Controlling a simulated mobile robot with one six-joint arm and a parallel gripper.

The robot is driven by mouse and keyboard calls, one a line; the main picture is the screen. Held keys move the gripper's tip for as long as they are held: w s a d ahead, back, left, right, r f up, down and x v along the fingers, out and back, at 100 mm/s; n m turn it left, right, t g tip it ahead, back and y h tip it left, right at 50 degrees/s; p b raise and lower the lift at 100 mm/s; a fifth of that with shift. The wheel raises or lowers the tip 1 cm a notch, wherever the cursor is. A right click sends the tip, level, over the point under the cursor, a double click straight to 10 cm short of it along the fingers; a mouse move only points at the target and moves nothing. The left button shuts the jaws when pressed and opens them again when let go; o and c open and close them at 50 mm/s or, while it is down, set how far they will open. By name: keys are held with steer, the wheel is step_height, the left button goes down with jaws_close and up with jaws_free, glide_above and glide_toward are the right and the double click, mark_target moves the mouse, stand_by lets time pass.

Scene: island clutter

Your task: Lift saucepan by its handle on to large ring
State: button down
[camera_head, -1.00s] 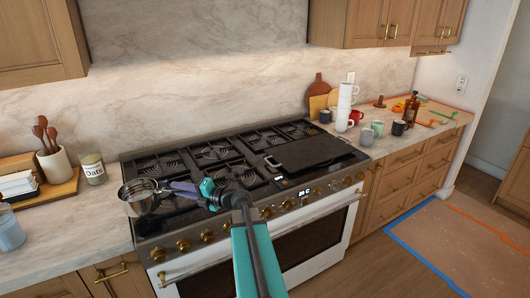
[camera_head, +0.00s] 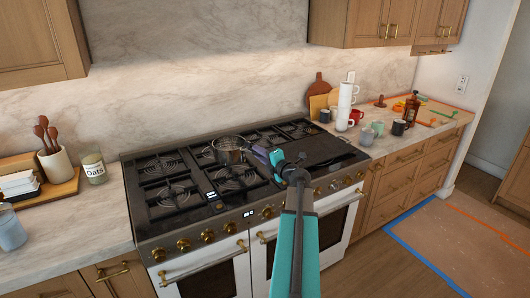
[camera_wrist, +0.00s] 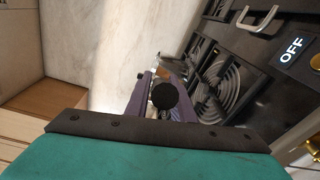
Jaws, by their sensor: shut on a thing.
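The steel saucepan (camera_head: 230,150) is over the middle of the stove, about level in the head view, with its handle pointing right. My gripper (camera_head: 260,154) is to the right of the pan and shut on its handle, most of which the jaws hide. The pan appears held above the grates, but its exact height is unclear. Coiled rings (camera_head: 237,178) lie in the grates below and in front of it. In the wrist view my gripper (camera_wrist: 152,98) shows with a coiled ring (camera_wrist: 215,85) to its right; the pan is not clearly visible there.
A dark griddle plate (camera_head: 318,148) covers the right burners, close to my arm. Mugs (camera_head: 366,136) and a bottle (camera_head: 411,110) stand on the right counter. An oats jar (camera_head: 94,169) stands on the left counter. The left burners (camera_head: 165,180) are clear.

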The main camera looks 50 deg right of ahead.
steer(key=shift+s+d+r+h, duration=0.15)
steer(key=shift+s+d, duration=0.1)
steer(key=shift+d, duration=0.15)
steer(key=shift+s+d+r+h, duration=0.1)
steer(key=shift+s+d+h, duration=0.05)
steer(key=shift+s+d, duration=0.15)
steer(key=shift+w, duration=0.15)
steer(key=shift+f, duration=0.7)
step_height(320, 180, down, 6)
steer(key=b, duration=0.4)
steer(key=shift+f, duration=0.15)
steer(key=shift+w, duration=0.1)
stand_by(0.4)
stand_by(1.5)
steer(key=shift+f+b, duration=0.3)
steer(key=shift+f, duration=0.5)
stand_by(1.8)
